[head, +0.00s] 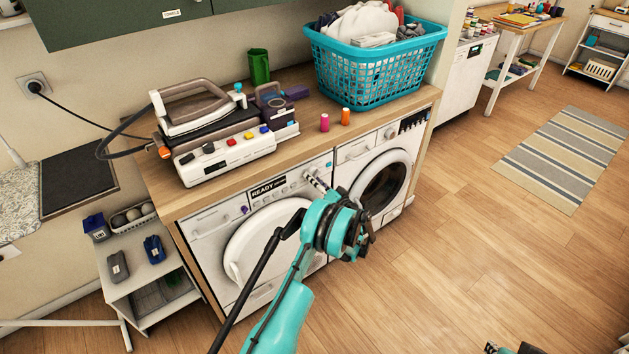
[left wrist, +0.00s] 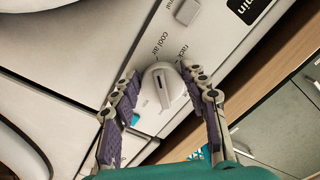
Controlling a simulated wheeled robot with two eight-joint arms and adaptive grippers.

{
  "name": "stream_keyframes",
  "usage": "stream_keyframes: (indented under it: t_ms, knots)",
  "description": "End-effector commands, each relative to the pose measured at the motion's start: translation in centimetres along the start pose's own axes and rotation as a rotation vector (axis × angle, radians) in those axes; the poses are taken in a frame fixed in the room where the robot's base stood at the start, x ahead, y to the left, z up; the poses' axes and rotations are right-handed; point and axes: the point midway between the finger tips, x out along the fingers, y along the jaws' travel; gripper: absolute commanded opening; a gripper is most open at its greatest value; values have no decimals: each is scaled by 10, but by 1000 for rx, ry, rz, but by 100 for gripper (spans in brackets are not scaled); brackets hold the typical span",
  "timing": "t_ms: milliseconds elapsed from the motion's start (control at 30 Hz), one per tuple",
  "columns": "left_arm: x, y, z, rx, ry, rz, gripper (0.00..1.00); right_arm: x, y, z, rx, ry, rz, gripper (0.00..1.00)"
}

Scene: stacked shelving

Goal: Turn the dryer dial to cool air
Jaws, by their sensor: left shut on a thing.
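The white dryer (head: 215,224) stands under the wooden counter, with a "READY" display on its panel. The dryer dial (left wrist: 164,90) is a white knob with a short dark mark. The labels "cool air" and "rack" stand beside it. My left gripper (left wrist: 160,78) has a finger on each side of the dial and is shut on it. I cannot tell exactly which label the dial points to. Part of my right gripper (head: 510,348) shows at the bottom edge.
A second front-loading machine (head: 383,180) stands to the right. On the counter are an iron (head: 190,105), a white button panel (head: 225,157), a turquoise laundry basket (head: 370,80) and two thread spools. A small shelf (head: 150,285) stands left.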

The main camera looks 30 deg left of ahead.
Motion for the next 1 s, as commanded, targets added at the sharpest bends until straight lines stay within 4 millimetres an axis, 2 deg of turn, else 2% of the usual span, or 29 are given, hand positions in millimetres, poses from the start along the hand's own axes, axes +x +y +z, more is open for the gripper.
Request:
stream_keyframes:
  t_ms: [433, 467, 500, 533, 833, 1000]
  knots:
    - [0, 1, 0, -8, 0, 1, 16, 0, 0, 0, 0, 0, 0, 17]
    - [0, 1, 0, -8, 0, 1, 52, 0, 0, 0, 0, 0, 0, 17]
    - [0, 1, 0, -8, 0, 1, 63, 0, 0, 0, 0, 0, 0, 17]
    - [0, 1, 0, -8, 0, 1, 65, 0, 0, 0, 0, 0, 0, 17]
    - [-1, 0, 0, -7, 0, 1, 65, 0, 0, 0, 0, 0, 0, 17]
    - [-20, 1, -1, -7, 2, 2, 65, 0, 0, 0, 0, 0, 0, 17]
